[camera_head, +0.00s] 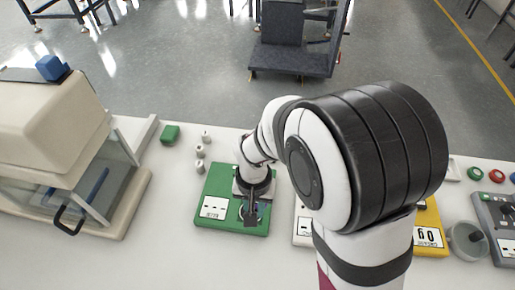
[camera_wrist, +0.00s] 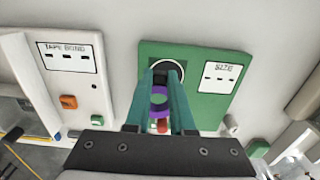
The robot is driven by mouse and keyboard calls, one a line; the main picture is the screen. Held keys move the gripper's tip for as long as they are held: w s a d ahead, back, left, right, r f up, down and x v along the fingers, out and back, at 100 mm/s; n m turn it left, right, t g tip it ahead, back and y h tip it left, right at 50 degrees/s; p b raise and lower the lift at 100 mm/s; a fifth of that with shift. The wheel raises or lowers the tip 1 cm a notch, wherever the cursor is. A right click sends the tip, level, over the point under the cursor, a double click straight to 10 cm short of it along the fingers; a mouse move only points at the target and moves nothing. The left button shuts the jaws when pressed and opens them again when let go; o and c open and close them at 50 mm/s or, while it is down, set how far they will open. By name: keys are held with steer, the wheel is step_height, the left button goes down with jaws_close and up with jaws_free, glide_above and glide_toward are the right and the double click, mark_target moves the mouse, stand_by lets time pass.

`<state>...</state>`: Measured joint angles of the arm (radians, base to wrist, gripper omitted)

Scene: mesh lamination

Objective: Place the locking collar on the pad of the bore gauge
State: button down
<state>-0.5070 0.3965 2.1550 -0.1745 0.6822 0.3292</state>
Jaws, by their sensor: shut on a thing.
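The green gauge block (camera_head: 228,189) lies on the white bench below my arm. In the wrist view the block (camera_wrist: 207,105) has a white SIZE label and a round dark pad with a pale rim (camera_wrist: 167,63). My gripper (camera_wrist: 166,76) has teal fingers pointing at this pad. A purple ring, seemingly the locking collar (camera_wrist: 159,110), shows between the fingers, which are shut on it. A small red part shows just below it. I cannot tell whether the ring touches the pad. In the head view my gripper (camera_head: 251,212) is over the block and hides the pad.
A white TAPE BOND unit (camera_wrist: 72,70) stands beside the green block. A beige machine with a clear door (camera_head: 75,165) is at the left. Small grey cylinders (camera_head: 200,152) and a green block (camera_head: 170,135) lie behind. A yellow unit (camera_head: 430,225) stands at the right.

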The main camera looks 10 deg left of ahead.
steer(key=f, duration=0.2)
steer(key=a+f, duration=0.1)
steer(key=f, duration=0.1)
steer(key=shift+a, duration=0.2)
steer(key=shift+f, duration=0.45)
steer(key=shift+f, duration=0.15)
steer(key=c, duration=0.8)
jaws_free()
steer(key=shift+o, duration=0.2)
